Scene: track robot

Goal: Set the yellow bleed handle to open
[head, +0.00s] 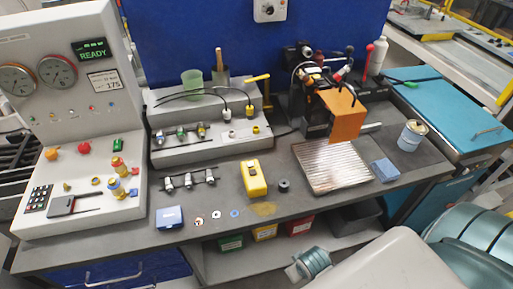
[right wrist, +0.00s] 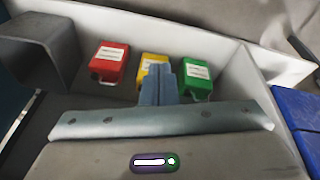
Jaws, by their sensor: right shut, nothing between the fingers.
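The yellow handle (head: 257,77) is a short bar lying slightly tilted above the right end of the grey stepped block (head: 215,137) at the back of the bench. The picture is too small to read its setting or any marks. My right gripper (right wrist: 158,72) shows in the right wrist view, its two fingers together and empty, in front of the coloured bins. It is well away from the handle, low near the bench's front. My left gripper is not in view.
A grey gauge panel (head: 60,70) stands at the left. A black machine with an orange plate (head: 341,115) stands right of the block. A yellow meter (head: 253,179) lies in front of the block. Red, yellow and green bins (right wrist: 109,62) sit below the bench top.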

